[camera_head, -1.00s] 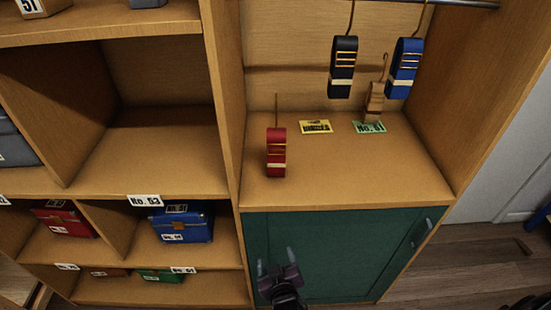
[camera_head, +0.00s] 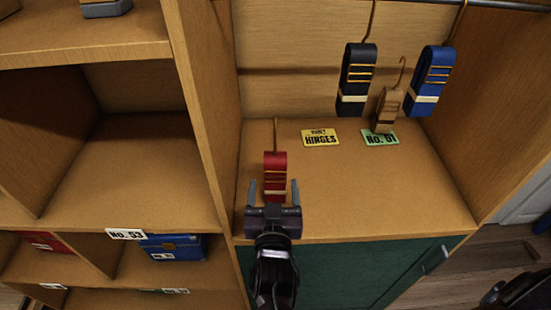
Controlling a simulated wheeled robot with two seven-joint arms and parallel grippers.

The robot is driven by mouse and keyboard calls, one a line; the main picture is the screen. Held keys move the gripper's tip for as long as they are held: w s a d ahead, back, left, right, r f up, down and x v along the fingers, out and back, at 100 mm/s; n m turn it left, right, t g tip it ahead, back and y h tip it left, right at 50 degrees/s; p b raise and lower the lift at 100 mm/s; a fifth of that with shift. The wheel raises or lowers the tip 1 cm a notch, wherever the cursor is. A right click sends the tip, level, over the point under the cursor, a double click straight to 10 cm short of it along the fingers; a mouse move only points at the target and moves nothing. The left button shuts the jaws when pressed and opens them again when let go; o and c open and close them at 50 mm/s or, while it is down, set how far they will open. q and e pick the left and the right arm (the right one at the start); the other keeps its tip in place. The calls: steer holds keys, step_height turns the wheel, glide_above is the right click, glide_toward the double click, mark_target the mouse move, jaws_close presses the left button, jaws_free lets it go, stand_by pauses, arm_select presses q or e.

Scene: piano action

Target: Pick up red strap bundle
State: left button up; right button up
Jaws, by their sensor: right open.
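The red strap bundle (camera_head: 275,172) stands upright on the wooden cabinet shelf, near its front left. A thin hook rises from its top. My right gripper (camera_head: 273,190) is open at the shelf's front edge, with one finger on each side of the bundle in the picture. The gripper's body hides the bundle's lower part. I cannot tell whether the fingers touch it. My left gripper is not in view.
Black (camera_head: 357,78) and blue (camera_head: 430,80) strap bundles hang from a rod at the back. A small tan bundle (camera_head: 386,110) is between them. A yellow label (camera_head: 321,138) and green label (camera_head: 381,138) lie on the shelf. A partition (camera_head: 203,95) stands at left.

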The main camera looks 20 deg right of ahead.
mark_target(275, 175)
steer(key=shift+w+d+r, duration=0.15)
steer(key=shift+w, duration=0.25)
steer(key=shift+w+d, duration=0.15)
steer(key=shift+w, duration=0.2)
steer(key=p+x, duration=0.2)
steer(key=x, duration=0.1)
steer(key=shift+w+d+r, duration=0.2)
steer(key=shift+w+d, duration=0.05)
steer(key=shift+w, duration=0.05)
steer(key=shift+w+d+f+p, duration=0.15)
steer(key=shift+w+p, duration=0.05)
steer(key=shift+w, duration=0.3)
steer(key=shift+w+d+f+p, duration=0.1)
steer(key=shift+w+d+p, duration=0.1)
steer(key=shift+w, duration=0.3)
steer(key=shift+w+f, duration=0.1)
steer(key=shift+w, duration=0.05)
steer(key=c, duration=1.1)
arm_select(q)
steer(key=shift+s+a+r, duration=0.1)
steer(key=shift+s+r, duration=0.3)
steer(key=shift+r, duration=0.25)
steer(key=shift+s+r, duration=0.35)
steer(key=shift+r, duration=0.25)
arm_select(e)
steer(key=shift+c, duration=0.4)
